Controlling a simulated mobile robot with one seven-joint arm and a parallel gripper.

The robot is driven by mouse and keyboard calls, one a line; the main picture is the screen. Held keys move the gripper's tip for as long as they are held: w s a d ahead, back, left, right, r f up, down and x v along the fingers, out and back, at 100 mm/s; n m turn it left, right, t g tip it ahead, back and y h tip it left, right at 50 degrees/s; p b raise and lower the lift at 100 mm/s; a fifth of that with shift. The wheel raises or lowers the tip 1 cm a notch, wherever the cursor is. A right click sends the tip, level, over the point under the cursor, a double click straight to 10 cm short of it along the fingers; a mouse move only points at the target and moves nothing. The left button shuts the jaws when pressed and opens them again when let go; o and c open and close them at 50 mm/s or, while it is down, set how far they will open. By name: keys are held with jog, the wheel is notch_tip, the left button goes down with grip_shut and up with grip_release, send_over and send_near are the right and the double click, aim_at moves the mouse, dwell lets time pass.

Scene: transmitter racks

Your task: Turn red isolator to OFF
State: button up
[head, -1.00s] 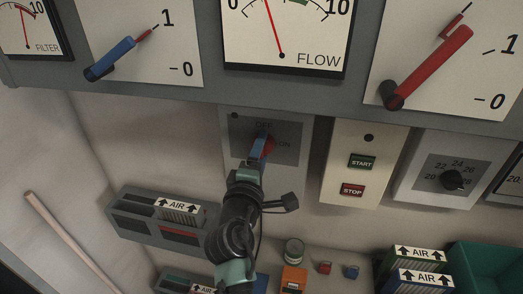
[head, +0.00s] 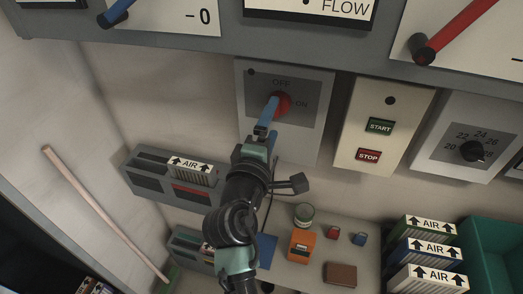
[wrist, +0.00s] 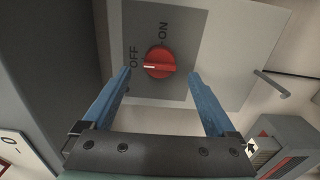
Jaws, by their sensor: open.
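The red isolator is a round red knob (head: 282,103) on a grey plate marked OFF above and ON to the right. In the wrist view the knob (wrist: 159,61) shows a white mark on its left half, pointing towards the OFF label's side. My gripper (wrist: 159,74) is open, with one blue finger on each side of the knob. A gap shows between the knob and each finger in that picture; depth is hard to judge. In the head view my gripper (head: 271,106) covers part of the knob's left side.
A panel with START (head: 380,126) and STOP (head: 369,156) buttons is right of the isolator. A black dial (head: 472,151) sits farther right. A red lever (head: 458,30) is above right. Small items, including an orange box (head: 302,245), stand on the shelf below.

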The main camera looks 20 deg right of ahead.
jog(key=b+v, duration=0.2)
jog(key=v, duration=0.6)
